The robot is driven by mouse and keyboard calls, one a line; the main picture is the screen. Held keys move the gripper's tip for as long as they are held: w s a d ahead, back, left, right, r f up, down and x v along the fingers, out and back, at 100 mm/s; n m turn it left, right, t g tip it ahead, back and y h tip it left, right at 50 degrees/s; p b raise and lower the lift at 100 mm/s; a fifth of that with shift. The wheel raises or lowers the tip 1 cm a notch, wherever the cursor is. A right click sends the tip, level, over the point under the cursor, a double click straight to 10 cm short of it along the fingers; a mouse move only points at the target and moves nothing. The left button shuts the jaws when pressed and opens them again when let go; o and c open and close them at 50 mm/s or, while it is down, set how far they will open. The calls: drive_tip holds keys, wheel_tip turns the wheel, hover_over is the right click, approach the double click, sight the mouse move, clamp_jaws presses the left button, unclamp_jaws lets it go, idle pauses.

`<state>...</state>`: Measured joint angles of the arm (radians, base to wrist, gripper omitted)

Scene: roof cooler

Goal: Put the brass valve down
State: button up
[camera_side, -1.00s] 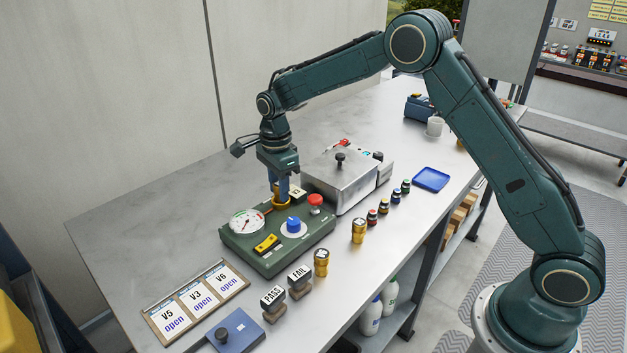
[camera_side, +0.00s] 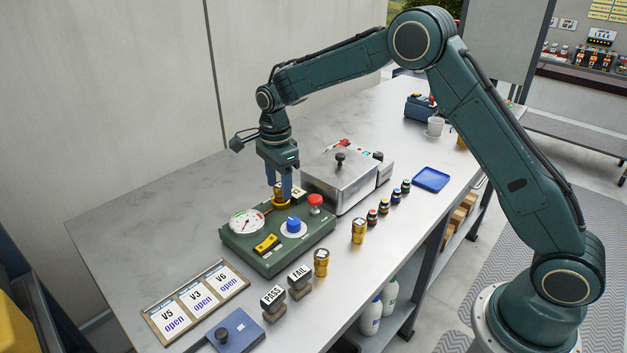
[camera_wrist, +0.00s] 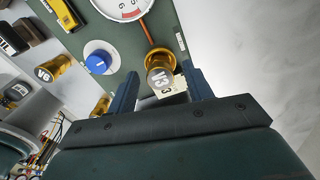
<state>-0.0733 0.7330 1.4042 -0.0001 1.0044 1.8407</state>
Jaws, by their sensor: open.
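The brass valve (camera_side: 279,187), marked V3 on top, stands in the brass ring of the green test box (camera_side: 262,262). In the wrist view the valve (camera_wrist: 159,78) is upright in the brass socket (camera_wrist: 158,57), between my two blue fingers. My gripper (camera_side: 280,190) is open, with a finger on each side of the valve and a gap to each finger in the wrist view (camera_wrist: 160,72). A small tag (camera_wrist: 172,92) shows beside the valve.
The box carries a gauge (camera_side: 247,222), a blue knob (camera_side: 293,224), a yellow switch (camera_side: 266,243) and a red button (camera_side: 315,200). Two other brass valves (camera_side: 321,262) (camera_side: 358,230) stand on the bench. A metal-lidded box (camera_side: 340,180) is close on the right.

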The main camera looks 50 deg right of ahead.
sight(279, 185)
wheel_tip(279, 185, up, 11)
idle(0.5)
idle(0.5)
drive_tip(key=s+d+r+n+t, duration=0.1)
drive_tip(key=s+r+n, duration=0.45)
drive_tip(key=s, duration=0.35)
drive_tip(key=s+d+r+n+t, duration=0.2)
drive_tip(key=s+r+n, duration=0.35)
drive_tip(key=s, duration=0.35)
drive_tip(key=s+f+n+t, duration=0.1)
drive_tip(key=s+n, duration=0.3)
drive_tip(key=s, duration=0.5)
drive_tip(key=s+d+f+n+t, duration=0.1)
drive_tip(key=s+f+n, duration=0.2)
drive_tip(key=s, duration=0.6)
drive_tip(key=shift+s+f+n+t, duration=0.25)
drive_tip(key=shift+s+n+t, duration=0.1)
drive_tip(key=shift+n, duration=0.75)
